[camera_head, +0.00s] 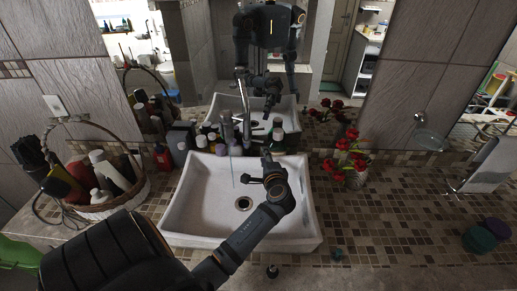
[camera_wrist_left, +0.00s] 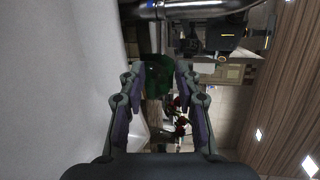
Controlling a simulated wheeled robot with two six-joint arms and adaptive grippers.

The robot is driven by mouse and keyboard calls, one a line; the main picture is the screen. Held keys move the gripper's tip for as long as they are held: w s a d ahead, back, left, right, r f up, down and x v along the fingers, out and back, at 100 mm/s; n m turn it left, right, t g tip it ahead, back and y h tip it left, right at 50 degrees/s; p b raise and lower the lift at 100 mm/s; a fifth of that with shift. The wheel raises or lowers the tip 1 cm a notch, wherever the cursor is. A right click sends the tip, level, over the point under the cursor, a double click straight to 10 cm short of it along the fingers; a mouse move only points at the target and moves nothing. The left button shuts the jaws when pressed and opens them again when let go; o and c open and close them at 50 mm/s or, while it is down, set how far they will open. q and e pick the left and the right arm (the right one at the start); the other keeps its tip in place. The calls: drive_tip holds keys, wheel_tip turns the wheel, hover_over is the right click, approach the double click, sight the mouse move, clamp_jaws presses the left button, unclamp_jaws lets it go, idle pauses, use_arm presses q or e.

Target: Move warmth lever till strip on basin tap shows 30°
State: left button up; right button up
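The white basin (camera_head: 190,215) stands on the mosaic counter. The chrome tap (camera_head: 227,128) rises at its back edge, and a thin stream of water falls from it. A chrome part, apparently the tap, crosses the top of the left wrist view (camera_wrist_left: 195,9). I cannot make out the temperature strip or its reading, nor clearly tell the warmth lever apart. My left gripper (camera_head: 265,156) is over the back of the basin, to the right of the tap. In the left wrist view its fingers (camera_wrist_left: 160,75) are apart with nothing gripped. My right gripper is not directly in view.
Several bottles (camera_head: 184,152) crowd behind the basin. A wicker basket (camera_head: 125,205) of bottles stands at the left. A vase of red flowers (camera_head: 354,165) is to the right. The mirror (camera_head: 205,55) backs the counter. Counter right of the basin is mostly free.

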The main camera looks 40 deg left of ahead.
sight(257, 141)
use_arm(q)
drive_tip(key=p+x, duration=0.1)
drive_tip(key=x, duration=0.4)
drive_tip(key=p+x, duration=0.1)
drive_tip(key=x, duration=0.2)
drive_tip(key=shift+w+a+r+p, duration=0.2)
drive_tip(key=shift+r+p, duration=0.05)
drive_tip(key=shift+p, duration=0.1)
drive_tip(key=shift+w+a+f, duration=0.15)
drive_tip(key=shift+w+a, duration=0.2)
drive_tip(key=shift+a, duration=0.1)
use_arm(e)
drive_tip(key=shift+s+d+r, duration=0.2)
drive_tip(key=shift+s+r, duration=0.35)
drive_tip(key=shift+s+d+r, duration=0.15)
drive_tip(key=shift+s+r, duration=0.4)
use_arm(q)
clamp_jaws()
use_arm(e)
drive_tip(key=shift+s+d, duration=0.2)
drive_tip(key=shift+d, duration=0.25)
